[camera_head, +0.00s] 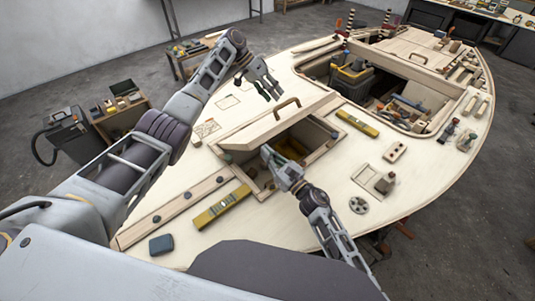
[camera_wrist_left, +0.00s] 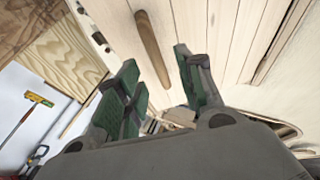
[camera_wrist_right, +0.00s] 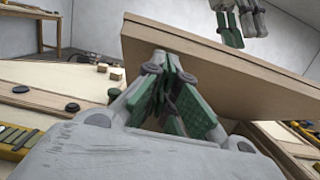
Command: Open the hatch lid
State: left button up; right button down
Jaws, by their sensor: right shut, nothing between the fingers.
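The hatch lid (camera_head: 262,128) is pale planked wood with a wooden bar handle (camera_head: 287,106). It is tilted up over the hatch opening (camera_head: 318,136), which shows dark with something yellow inside. My right gripper (camera_head: 267,153) is shut and empty at the lid's raised near edge. In the right wrist view its fingertips (camera_wrist_right: 165,65) are close against the lid's edge (camera_wrist_right: 215,70); contact is hard to tell. My left gripper (camera_head: 270,90) is open and empty above the lid's far side. In the left wrist view the handle (camera_wrist_left: 152,48) lies beyond its spread fingers (camera_wrist_left: 160,78), not between them.
Yellow levels lie on the deck (camera_head: 222,206) on both sides of the hatch. A larger open cockpit (camera_head: 395,85) with tools and a toolbox is at the back right. A blue block (camera_head: 161,244) sits near the front edge. Small fittings lie on the right deck.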

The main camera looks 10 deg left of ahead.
pick_arm(q)
jog(key=shift+v, duration=2.9)
jog(key=shift+w+a+f, duration=0.1)
jog(key=shift+a+f, duration=0.1)
